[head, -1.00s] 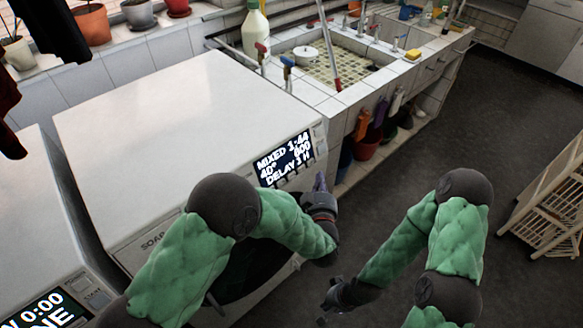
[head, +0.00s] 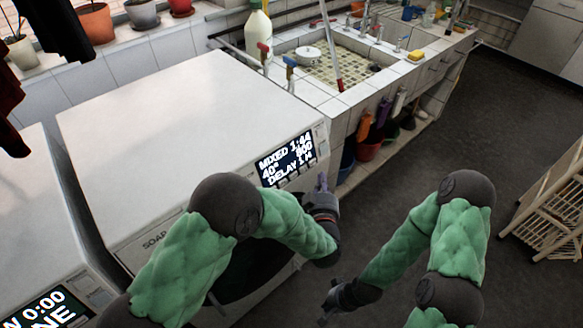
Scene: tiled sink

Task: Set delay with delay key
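The washing machine (head: 170,130) is white. Its lit display (head: 286,158) reads "MIXED 1:44", "40°", what looks like 800, and "DELAY 1 H", the last line being a little unclear. A row of small keys lies along the display's lower edge; I cannot make out which one is the delay key. My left gripper (head: 322,183) points up just right of and below the display, close to the front panel. I cannot tell if it touches a key. My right gripper (head: 325,316) hangs low over the floor, away from the machine. The finger openings of both are unclear.
A second machine (head: 45,310) with a lit display stands at the lower left. A tiled sink (head: 345,65) lies behind, with a white bottle (head: 257,38) beside it. A wooden rack (head: 555,205) stands at right. The dark floor between is clear.

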